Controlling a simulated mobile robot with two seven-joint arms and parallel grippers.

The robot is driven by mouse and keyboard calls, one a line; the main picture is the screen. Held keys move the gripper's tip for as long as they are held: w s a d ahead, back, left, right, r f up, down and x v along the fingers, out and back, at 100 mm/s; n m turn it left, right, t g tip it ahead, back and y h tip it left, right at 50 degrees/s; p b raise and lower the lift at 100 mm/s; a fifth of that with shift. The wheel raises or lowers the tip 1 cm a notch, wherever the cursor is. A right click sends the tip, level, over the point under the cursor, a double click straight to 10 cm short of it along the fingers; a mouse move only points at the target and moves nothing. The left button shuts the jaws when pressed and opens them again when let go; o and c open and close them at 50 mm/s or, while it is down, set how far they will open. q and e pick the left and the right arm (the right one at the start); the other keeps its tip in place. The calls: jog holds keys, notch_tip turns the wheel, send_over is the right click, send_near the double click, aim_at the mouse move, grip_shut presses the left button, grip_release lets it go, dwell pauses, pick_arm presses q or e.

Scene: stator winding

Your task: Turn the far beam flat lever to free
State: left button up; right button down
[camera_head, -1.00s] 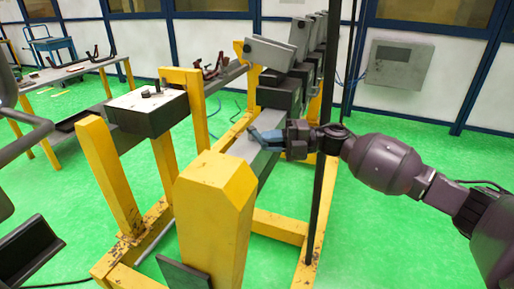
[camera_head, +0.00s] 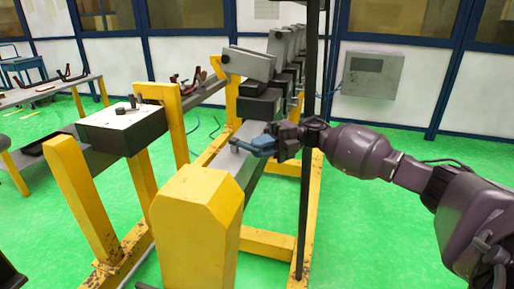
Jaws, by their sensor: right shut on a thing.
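The far beam (camera_head: 250,171) is a grey beam that runs away from me behind a yellow post. A short, flat grey lever (camera_head: 236,146) shows at its near end, low over the top face. My right gripper (camera_head: 256,146), with blue-grey fingers, comes in from the right and is shut on the lever. The fingers hide most of the lever, and only its left end sticks out. My left gripper is not in view.
A yellow post (camera_head: 197,215) stands close in front. A dark box (camera_head: 125,129) with a small knob on its white top is to the left. A thin black pole (camera_head: 307,190) rises beside my right wrist. Grey boxes (camera_head: 249,64) line the beam behind.

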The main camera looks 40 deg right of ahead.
jog(key=c, duration=1.4)
grip_release()
jog(key=s+d+b, duration=0.1)
jog(key=d, duration=0.9)
jog(key=shift+s+d, duration=0.2)
jog(key=shift+d, duration=0.15)
